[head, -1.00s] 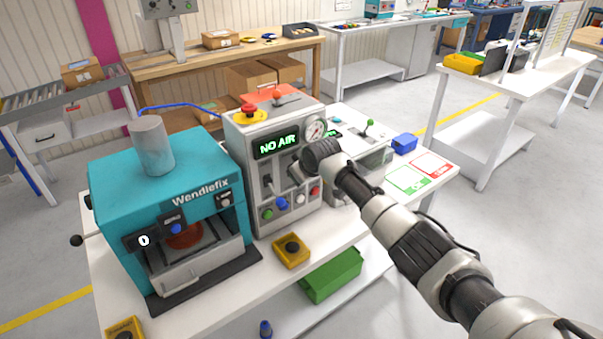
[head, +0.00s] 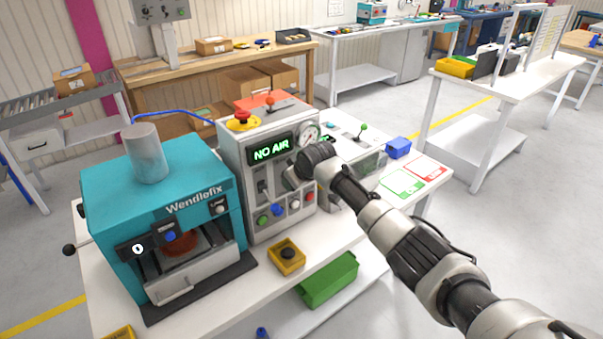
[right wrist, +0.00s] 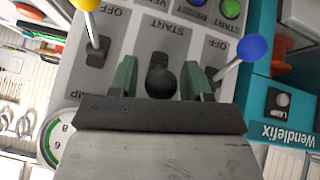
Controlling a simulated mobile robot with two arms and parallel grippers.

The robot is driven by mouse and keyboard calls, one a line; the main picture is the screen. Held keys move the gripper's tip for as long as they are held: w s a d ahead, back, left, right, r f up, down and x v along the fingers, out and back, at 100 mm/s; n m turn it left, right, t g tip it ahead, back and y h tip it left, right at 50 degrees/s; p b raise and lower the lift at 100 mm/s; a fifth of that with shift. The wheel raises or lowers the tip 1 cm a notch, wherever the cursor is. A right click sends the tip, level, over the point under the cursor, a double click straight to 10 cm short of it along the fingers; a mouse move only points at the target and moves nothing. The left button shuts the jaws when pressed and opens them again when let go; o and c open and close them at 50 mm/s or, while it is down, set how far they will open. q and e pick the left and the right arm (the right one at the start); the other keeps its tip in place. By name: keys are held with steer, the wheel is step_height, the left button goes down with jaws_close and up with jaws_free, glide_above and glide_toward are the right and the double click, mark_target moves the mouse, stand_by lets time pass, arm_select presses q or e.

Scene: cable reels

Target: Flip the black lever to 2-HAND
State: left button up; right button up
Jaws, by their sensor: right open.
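The black lever (right wrist: 160,82) shows its round black knob in the right wrist view, between the two green-tipped fingers of my right gripper (right wrist: 160,84). The fingers are open on either side of the knob, with gaps visible. A START label is printed near its slot; I cannot read 2-HAND. In the head view my right gripper (head: 296,178) is at the front of the grey control box (head: 232,160), and the black lever is hidden there. My left gripper is not in view.
A blue-knobbed lever (right wrist: 251,47) and a yellow-knobbed lever (right wrist: 86,4) flank the black one closely. The box's display (head: 270,148) reads NO AIR. The teal Wendlefix press (head: 165,190) stands to the left.

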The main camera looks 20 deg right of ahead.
steer(key=b+v, duration=0.1)
steer(key=v, duration=0.9)
steer(key=shift+s, duration=0.1)
steer(key=s+d+f+m+g+b, duration=0.1)
steer(key=s+f, duration=0.1)
steer(key=f, duration=1)
steer(key=s+d+f+m, duration=0.1)
steer(key=s+f, duration=0.2)
steer(key=f, duration=1)
steer(key=s+d+f+m+g+h, duration=0.1)
steer(key=s+f, duration=0.4)
steer(key=f, duration=0.3)
steer(key=s+d+f+g, duration=0.1)
steer(key=s+f, duration=0.5)
steer(key=f, duration=0.2)
steer(key=s+f+g+b, duration=0.1)
steer(key=s+f, duration=0.7)
steer(key=s, duration=0.2)
steer(key=s+f+g, duration=0.1)
steer(key=s+f, duration=0.6)
steer(key=s, duration=0.4)
steer(key=s+f, duration=0.3)
steer(key=s, duration=0.8)
steer(key=s+a+f+g, duration=0.1)
steer(key=s+f, duration=0.2)
steer(key=s, duration=0.9)
steer(key=shift+a+g+h, duration=0.25)
steer(key=shift+g+h, duration=0.05)
